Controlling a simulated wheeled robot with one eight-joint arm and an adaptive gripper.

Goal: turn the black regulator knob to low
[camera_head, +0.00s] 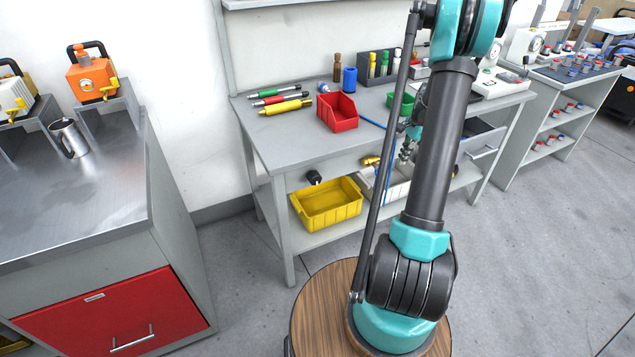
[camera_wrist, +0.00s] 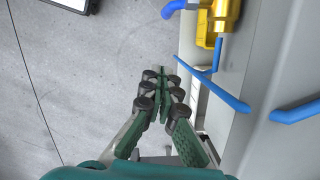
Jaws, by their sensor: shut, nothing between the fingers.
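In the wrist view a brass fitting (camera_wrist: 226,14) with a blue hose (camera_wrist: 214,82) is at the upper right. My gripper (camera_wrist: 160,76) is shut and empty, left of the hose and apart from the fitting. In the head view my arm hides most of the area around my gripper (camera_head: 404,158).
The grey bench (camera_head: 262,135) holds a red bin (camera_head: 338,113), a green bin and several tools. A yellow bin (camera_head: 328,206) is on its lower shelf. A steel cabinet with a red drawer (camera_head: 115,318) stands left. Grey floor is clear between them.

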